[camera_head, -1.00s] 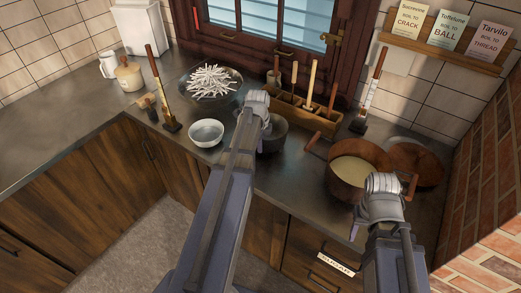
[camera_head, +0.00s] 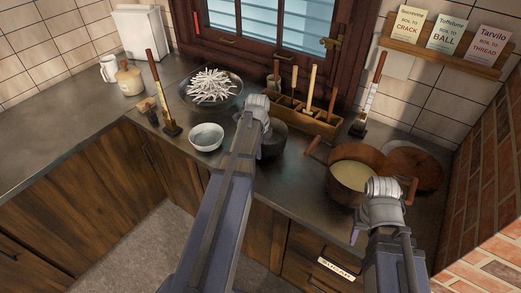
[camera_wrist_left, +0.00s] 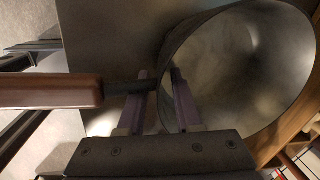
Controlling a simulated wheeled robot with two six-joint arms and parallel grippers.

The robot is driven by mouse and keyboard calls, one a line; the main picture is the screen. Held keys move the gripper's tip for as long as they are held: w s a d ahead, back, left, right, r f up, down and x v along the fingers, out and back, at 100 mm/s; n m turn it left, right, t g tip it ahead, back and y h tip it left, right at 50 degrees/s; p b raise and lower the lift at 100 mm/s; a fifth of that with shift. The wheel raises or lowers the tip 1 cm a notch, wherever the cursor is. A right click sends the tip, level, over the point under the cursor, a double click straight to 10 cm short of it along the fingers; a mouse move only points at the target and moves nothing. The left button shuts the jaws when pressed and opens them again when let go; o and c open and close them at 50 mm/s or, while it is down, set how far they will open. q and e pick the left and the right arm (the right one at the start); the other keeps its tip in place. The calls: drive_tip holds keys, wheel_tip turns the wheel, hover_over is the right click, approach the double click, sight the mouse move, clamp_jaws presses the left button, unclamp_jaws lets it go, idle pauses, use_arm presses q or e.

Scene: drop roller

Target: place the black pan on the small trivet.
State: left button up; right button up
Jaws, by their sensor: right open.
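The black pan (camera_head: 273,142) is on the counter, partly hidden by my left arm in the head view. The left wrist view shows its grey hollow inside (camera_wrist_left: 240,65) and its brown wooden handle (camera_wrist_left: 50,92). My left gripper (camera_wrist_left: 161,74) is at the pan where the handle's dark neck meets the wall. I cannot make out the small trivet.
A wooden utensil box (camera_head: 310,122) stands behind the pan. A white bowl (camera_head: 206,137) and a dark bowl of white sticks (camera_head: 212,88) stand left.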

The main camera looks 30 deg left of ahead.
use_arm(q)
wheel_tip(320, 180, up, 12)
drive_tip(key=s+p, duration=0.1)
drive_tip(key=p, duration=1)
drive_tip(key=shift+s+d+p, duration=0.15)
drive_tip(key=shift+p, duration=0.2)
drive_tip(key=s+d+n, duration=0.4)
drive_tip(key=s+d, duration=0.1)
drive_tip(key=d, duration=0.5)
drive_tip(key=s+d+n+g, duration=0.1)
drive_tip(key=s+d+n, duration=0.3)
drive_tip(key=d, duration=0.6)
drive_tip(key=s+d+n+y, duration=0.1)
drive_tip(key=s+d+n, duration=0.3)
drive_tip(key=d, duration=0.6)
drive_tip(key=shift+s+n, duration=0.3)
drive_tip(key=shift+s, duration=0.65)
